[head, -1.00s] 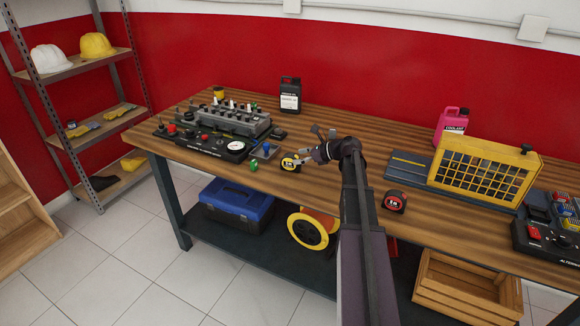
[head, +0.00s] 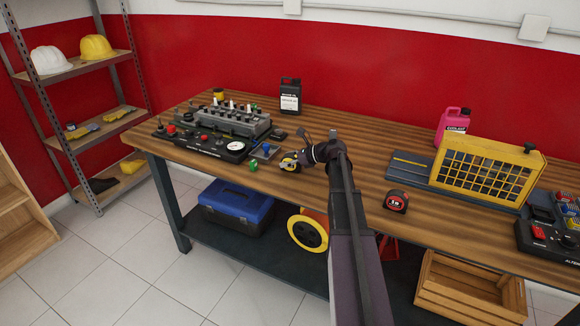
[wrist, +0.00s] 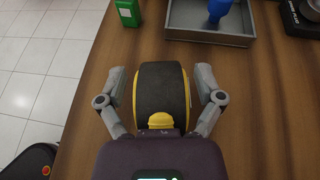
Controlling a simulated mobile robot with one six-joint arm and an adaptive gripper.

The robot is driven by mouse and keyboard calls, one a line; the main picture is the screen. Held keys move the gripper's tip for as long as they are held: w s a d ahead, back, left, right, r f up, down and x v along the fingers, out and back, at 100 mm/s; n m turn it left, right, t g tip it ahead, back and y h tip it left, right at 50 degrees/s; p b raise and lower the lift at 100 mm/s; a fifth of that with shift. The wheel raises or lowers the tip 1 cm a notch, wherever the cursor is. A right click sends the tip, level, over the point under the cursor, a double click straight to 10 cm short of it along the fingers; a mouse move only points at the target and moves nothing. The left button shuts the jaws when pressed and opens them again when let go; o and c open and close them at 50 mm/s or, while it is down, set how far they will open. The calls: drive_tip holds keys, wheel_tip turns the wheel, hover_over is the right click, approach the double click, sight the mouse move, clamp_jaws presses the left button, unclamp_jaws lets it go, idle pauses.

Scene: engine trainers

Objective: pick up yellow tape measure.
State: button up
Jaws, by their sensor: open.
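The yellow tape measure (head: 290,162) sits on the wooden workbench, close to its front edge and in front of the engine trainer. In the wrist view the tape measure (wrist: 163,88) shows a broad black band with yellow sides and a yellow tab. My gripper (wrist: 163,82) is open, with one grey finger on each side of it and a narrow gap visible on both sides. In the head view my gripper (head: 293,161) is at the tape measure and partly covers it.
A small grey tray (wrist: 211,38) with a blue item and a green block (wrist: 128,12) lie just beyond. The engine trainer (head: 215,130) stands to the left.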

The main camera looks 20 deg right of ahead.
sight(287, 155)
idle(0.5)
clamp_jaws()
drive_tip(key=shift+r, duration=0.2)
wheel_tip(287, 155, up, 4)
drive_tip(key=p, duration=0.4)
drive_tip(key=s+d, duration=0.2)
drive_tip(key=s, duration=0.3)
drive_tip(key=s+d, duration=0.2)
drive_tip(key=s, duration=0.2)
drive_tip(key=s+d+p, duration=0.1)
drive_tip(key=s+d, duration=0.1)
drive_tip(key=s, duration=0.3)
drive_tip(key=shift+s+d+r, duration=0.15)
drive_tip(key=shift+s+r, duration=0.2)
